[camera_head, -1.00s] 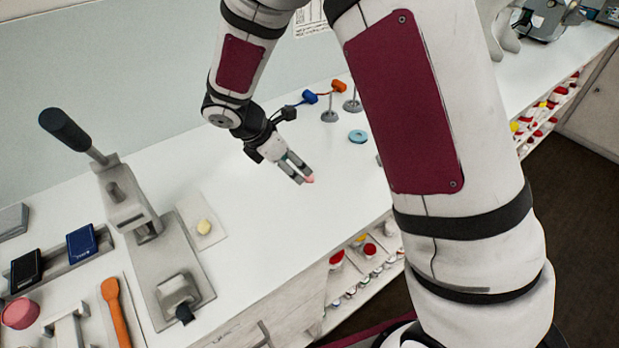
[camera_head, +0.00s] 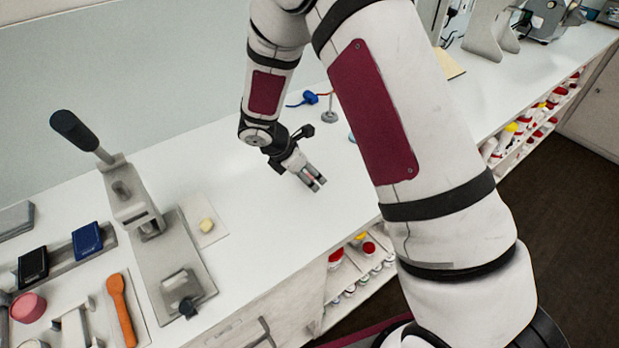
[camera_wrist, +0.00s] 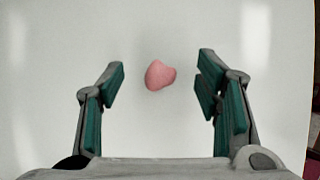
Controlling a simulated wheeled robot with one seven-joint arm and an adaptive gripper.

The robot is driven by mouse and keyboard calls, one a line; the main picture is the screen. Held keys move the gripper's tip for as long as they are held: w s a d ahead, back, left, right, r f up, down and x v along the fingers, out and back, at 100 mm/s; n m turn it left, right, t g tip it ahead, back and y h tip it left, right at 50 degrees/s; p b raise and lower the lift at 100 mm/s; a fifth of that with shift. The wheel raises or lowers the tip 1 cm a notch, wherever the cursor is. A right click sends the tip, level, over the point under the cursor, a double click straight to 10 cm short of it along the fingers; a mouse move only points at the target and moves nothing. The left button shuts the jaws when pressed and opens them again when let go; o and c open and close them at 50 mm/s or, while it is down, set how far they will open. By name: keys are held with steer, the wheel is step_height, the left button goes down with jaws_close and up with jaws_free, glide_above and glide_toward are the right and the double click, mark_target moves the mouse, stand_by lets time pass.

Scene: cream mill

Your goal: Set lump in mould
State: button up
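A small pink lump (camera_wrist: 160,75) lies on the white bench top. In the wrist view it sits between the two fingers of my gripper (camera_wrist: 160,88), near tip level, with clear gaps on both sides. My gripper is open; in the head view my gripper (camera_head: 316,185) is low over the bench and mostly hides the lump. No mould can be picked out for certain. A lever press (camera_head: 135,205) stands at left, with a small grey metal block (camera_head: 180,289) on its base plate.
A yellow lump (camera_head: 207,225) lies on a pale sheet beside the press. A blue box (camera_head: 87,240), a black box (camera_head: 33,265), a pink round piece (camera_head: 28,307) and an orange spoon (camera_head: 121,310) lie at left.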

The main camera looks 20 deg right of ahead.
steer(key=c, duration=1.1)
steer(key=shift+o, duration=0.2)
